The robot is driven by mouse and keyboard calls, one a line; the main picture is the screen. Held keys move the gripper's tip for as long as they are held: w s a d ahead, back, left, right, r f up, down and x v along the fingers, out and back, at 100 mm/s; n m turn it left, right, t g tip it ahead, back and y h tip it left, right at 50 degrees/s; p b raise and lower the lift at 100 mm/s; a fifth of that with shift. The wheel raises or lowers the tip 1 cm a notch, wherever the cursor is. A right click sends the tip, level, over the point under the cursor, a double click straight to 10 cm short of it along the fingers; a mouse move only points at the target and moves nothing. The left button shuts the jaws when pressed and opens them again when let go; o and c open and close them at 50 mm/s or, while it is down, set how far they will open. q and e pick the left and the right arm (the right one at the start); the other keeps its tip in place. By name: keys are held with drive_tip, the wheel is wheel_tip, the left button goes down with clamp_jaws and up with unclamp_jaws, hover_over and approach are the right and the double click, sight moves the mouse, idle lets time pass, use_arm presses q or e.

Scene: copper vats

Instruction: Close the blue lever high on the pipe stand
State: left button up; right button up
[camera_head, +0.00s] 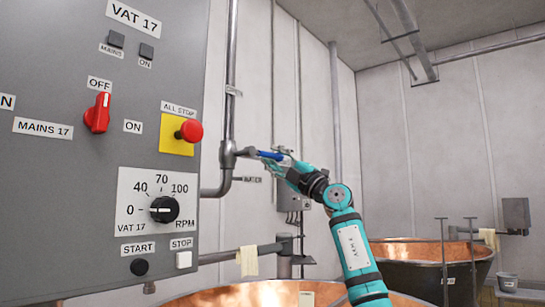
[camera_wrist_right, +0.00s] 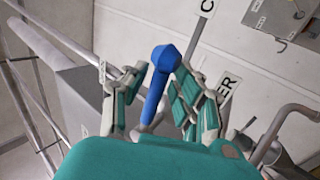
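The blue lever (camera_head: 268,155) is on a valve of the grey pipe (camera_head: 230,100) right of the control panel. In the head view it sticks out to the right of the pipe, roughly level. My right gripper (camera_head: 283,166) is at the lever's outer end. In the right wrist view the blue lever (camera_wrist_right: 154,98) stands between the two teal fingers of the right gripper (camera_wrist_right: 158,82). A gap shows on each side, so the fingers look open around it. Whether either touches it is hard to tell. My left gripper is out of view.
The grey control panel (camera_head: 60,180) with a red knob (camera_head: 97,113) and an all-stop button (camera_head: 189,131) fills the left. Copper vats (camera_head: 430,252) stand below and at the right. A grey wall box (camera_head: 292,200) is behind my right arm.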

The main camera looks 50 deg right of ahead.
drive_tip(key=shift+o, duration=0.7)
drive_tip(key=shift+w, duration=0.25)
drive_tip(key=shift+w+a, duration=0.15)
drive_tip(key=shift+a, duration=0.15)
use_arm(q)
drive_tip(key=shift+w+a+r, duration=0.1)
use_arm(e)
drive_tip(key=v, duration=0.7)
drive_tip(key=shift+s+d+f, duration=0.2)
